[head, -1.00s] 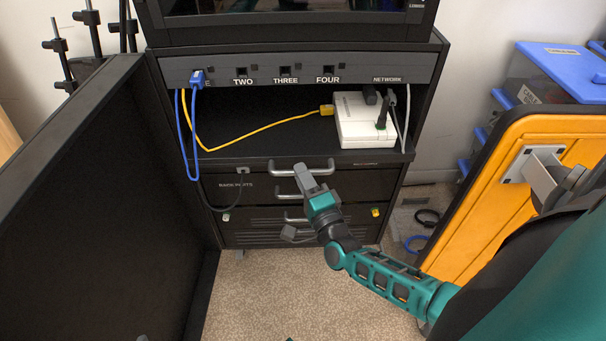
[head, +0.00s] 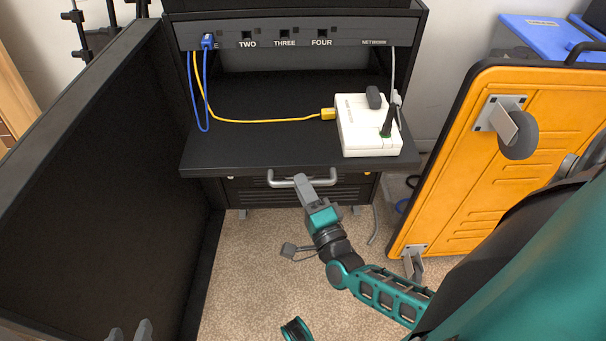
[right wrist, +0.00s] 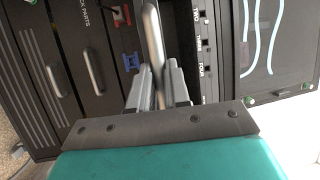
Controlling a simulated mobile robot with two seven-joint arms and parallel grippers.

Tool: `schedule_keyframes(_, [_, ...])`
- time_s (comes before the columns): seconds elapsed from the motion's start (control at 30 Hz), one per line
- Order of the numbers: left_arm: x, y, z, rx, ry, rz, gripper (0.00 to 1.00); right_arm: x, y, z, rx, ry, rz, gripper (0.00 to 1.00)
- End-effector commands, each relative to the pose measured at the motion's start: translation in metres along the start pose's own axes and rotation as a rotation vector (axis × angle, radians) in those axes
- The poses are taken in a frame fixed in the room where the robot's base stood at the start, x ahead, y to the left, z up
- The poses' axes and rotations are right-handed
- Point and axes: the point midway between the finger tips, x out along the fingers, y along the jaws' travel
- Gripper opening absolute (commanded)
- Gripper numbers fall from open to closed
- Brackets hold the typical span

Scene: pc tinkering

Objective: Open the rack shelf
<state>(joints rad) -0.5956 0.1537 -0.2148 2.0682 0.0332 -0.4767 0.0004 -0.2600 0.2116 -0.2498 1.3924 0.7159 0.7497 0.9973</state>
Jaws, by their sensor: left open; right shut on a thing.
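The black rack shelf (head: 250,149) is pulled forward out of the rack (head: 420,60) and sticks out past its front. It has a grey bar handle (head: 281,181) on its front edge. My right gripper (head: 304,184) is shut on this handle. In the right wrist view, the handle (right wrist: 152,38) runs between the fingers of my right gripper (right wrist: 158,88). My left gripper (head: 130,333) is open and empty at the bottom left of the head view, apart from the shelf. Only its fingertips show.
A white box (head: 368,125) stands on the shelf, with yellow (head: 260,121) and blue (head: 193,100) cables near it. A black rack door (head: 90,190) stands open at left. Carpet (head: 260,260) is clear in front.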

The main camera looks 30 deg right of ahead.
Motion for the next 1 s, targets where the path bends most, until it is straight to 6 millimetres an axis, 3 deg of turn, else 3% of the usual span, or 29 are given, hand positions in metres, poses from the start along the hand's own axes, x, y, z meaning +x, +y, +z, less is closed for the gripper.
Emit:
schedule_keyframes(0.5, [-0.007, -0.001, -0.013, 0.004, 0.004, 0.000, 0.43, -0.062, -0.013, 0.025, 0.000, -0.001, 0.002, 0.00])
schedule_keyframes(0.8, [-0.006, 0.001, -0.015, -0.003, 0.008, -0.001, 0.43, -0.070, -0.014, 0.029, 0.000, -0.001, 0.001, 0.00])
schedule_keyframes(0.83, [-0.006, 0.001, -0.015, -0.004, 0.008, -0.001, 0.43, -0.069, -0.014, 0.029, 0.000, -0.001, 0.000, 0.19])
schedule_keyframes(1.0, [-0.006, 0.002, -0.016, -0.008, 0.009, -0.001, 0.43, -0.069, -0.014, 0.029, 0.000, -0.001, 0.000, 0.35])
